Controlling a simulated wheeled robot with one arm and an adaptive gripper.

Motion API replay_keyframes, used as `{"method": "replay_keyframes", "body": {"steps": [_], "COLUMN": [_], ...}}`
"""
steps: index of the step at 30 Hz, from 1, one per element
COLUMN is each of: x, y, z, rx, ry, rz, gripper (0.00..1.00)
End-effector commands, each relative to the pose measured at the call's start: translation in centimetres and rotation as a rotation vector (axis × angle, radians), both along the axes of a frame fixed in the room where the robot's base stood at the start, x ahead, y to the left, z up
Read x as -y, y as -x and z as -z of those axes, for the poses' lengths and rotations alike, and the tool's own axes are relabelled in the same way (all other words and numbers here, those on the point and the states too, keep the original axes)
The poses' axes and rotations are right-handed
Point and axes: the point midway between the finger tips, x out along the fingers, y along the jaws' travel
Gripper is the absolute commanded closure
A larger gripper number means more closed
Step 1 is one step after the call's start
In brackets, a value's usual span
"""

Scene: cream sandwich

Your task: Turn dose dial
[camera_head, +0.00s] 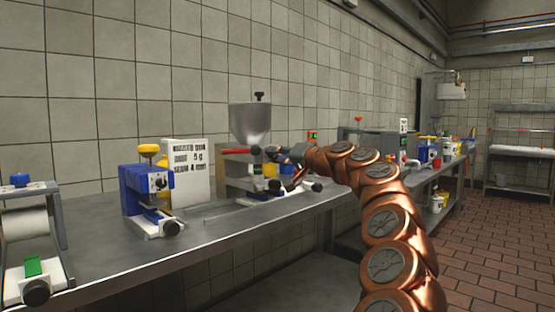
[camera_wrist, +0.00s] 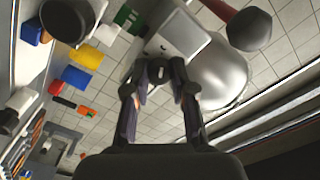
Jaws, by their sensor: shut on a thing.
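The dosing machine has a steel hopper (camera_head: 250,125) with a dark cap, above a grey body on the bench. A red lever (camera_head: 236,151) with a dark ball end sticks out below the hopper. In the wrist view the hopper (camera_wrist: 222,72) is right of a pale grey block (camera_wrist: 172,32) with small dark marks. My gripper (camera_head: 271,152) is at the machine's front, just right of the lever's ball. In the wrist view my gripper (camera_wrist: 159,72) is shut on a small dark dial (camera_wrist: 158,71) by the grey block. The fingers mostly hide the dial, so its setting is unreadable.
A white sign (camera_head: 186,170) with a "5 g" line stands behind a blue press (camera_head: 146,190) with a yellow knob. A roll stand (camera_head: 27,235) is at the left end of the steel bench (camera_head: 110,262). Pots and tools crowd the bench's far right. The tiled floor (camera_head: 490,240) is clear.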

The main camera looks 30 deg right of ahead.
Motion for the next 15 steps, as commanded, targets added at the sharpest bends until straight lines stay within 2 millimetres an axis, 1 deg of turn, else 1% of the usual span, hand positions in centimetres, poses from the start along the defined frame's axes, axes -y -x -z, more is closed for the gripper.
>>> {"method": "replay_keyframes", "body": {"steps": [13,14,15], "x": [-0.02,-0.02,-0.02], "y": [-0.02,-0.02,-0.02], "z": [0.0,0.0,0.0], "rx": [0.001,0.001,0.001], "ry": [0.009,0.009,0.009], "rz": [-0.001,-0.001,-0.001], "gripper": [1.0,0.73,0.68]}}
